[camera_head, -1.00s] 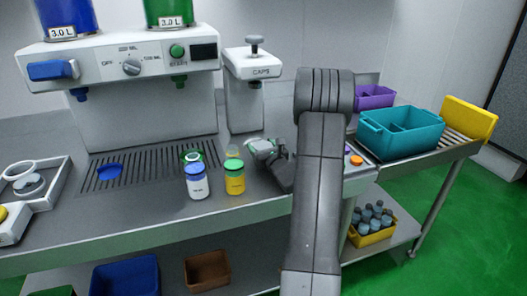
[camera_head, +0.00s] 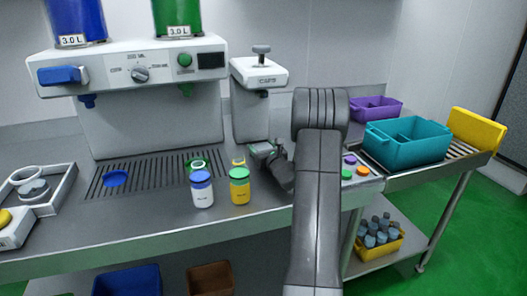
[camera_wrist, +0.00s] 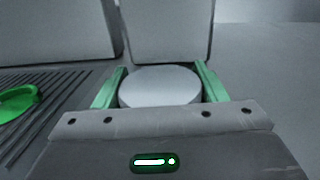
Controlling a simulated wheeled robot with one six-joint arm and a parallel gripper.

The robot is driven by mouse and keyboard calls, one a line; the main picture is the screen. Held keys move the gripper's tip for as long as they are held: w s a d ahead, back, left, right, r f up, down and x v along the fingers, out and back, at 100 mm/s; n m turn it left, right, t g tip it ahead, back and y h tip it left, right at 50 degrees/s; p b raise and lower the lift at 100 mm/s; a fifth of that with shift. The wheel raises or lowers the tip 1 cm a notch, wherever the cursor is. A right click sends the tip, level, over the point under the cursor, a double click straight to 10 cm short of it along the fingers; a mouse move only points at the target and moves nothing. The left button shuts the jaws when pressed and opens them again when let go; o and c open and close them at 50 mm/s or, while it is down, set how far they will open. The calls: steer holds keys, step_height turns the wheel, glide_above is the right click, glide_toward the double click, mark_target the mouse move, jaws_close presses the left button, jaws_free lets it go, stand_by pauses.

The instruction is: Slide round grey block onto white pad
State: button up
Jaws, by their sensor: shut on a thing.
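My gripper (camera_head: 262,150) is low over the counter in front of the white CAPS machine (camera_head: 259,75). In the wrist view, its green fingers (camera_wrist: 160,92) are shut on a round light-grey block (camera_wrist: 160,86), one finger on each side. The block's flat top faces up; its lower front is hidden by the gripper body. In the head view the block cannot be made out clearly beside the fingers. I cannot pick out the white pad with certainty in either view.
A blue-lidded bottle (camera_head: 201,191) and a green-lidded yellow bottle (camera_head: 239,188) stand left of my gripper. A drain grille (camera_head: 150,178) with a blue disc (camera_head: 115,179) lies further left. A teal crate (camera_head: 400,148) is at right. Counter in front of the bottles is clear.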

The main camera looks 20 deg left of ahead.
steer(key=shift+w+a+f, duration=0.15)
steer(key=shift+w+a, duration=0.4)
steer(key=shift+w, duration=0.2)
steer(key=shift+s+f+b, duration=0.15)
steer(key=shift+f+b, duration=0.2)
steer(key=shift+b, duration=0.45)
steer(key=o, duration=1.2)
steer(key=shift+f, duration=0.1)
steer(key=shift+s+d, duration=0.1)
steer(key=shift+s+d+f, duration=0.15)
steer(key=v, duration=0.4)
steer(key=b+v, duration=0.1)
steer(key=v, duration=0.6)
steer(key=shift+s+d+r, duration=0.25)
steer(key=shift+d+r, duration=0.05)
steer(key=shift+r, duration=0.05)
steer(key=shift+r+b+v, duration=0.2)
steer(key=shift+b+v, duration=0.3)
steer(key=shift+v, duration=1.55)
steer(key=shift+r+b+v, duration=0.2)
steer(key=shift+b+v, duration=0.3)
steer(key=shift+v, duration=1.55)
steer(key=shift+a, duration=0.2)
